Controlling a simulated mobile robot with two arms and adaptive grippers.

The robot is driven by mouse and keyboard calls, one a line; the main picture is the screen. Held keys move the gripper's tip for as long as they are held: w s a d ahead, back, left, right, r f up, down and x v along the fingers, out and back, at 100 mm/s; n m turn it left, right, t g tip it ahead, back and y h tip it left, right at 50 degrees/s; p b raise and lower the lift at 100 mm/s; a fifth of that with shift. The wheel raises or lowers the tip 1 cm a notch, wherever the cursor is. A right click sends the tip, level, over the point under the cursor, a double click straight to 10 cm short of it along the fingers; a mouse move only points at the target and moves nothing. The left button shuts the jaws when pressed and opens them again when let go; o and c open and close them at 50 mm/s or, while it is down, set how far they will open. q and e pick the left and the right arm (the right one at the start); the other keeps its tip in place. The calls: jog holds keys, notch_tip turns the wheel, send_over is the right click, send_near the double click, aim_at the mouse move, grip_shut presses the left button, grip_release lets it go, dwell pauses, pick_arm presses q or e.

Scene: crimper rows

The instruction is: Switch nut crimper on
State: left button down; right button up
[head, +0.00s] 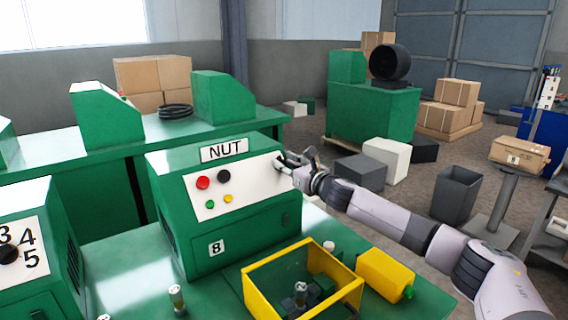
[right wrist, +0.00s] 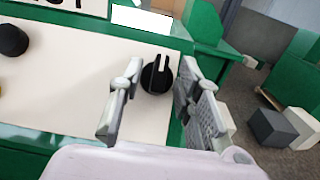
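The nut crimper (head: 216,241) is a green machine on the green bench, with a "NUT" sign (head: 225,149) on top and an "8" label below. Its white panel (head: 245,190) carries a red button, a black knob and small green and yellow buttons. A black rotary switch (right wrist: 157,77) with a raised grip ridge, near upright in the right wrist view, sits at the panel's right end. My right gripper (head: 291,162) is at that end. In the right wrist view its fingers (right wrist: 158,100) are spread either side of the switch, with gaps visible. My left gripper is not in view.
Another machine (head: 30,240) stands at left with a numbered dial. Dark and white boxes (head: 387,158) lie on the floor beyond my right arm.

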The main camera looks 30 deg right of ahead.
jog(key=shift+s+r, duration=0.1)
jog(key=shift+c, duration=0.9)
jog(key=c, duration=0.4)
grip_shut()
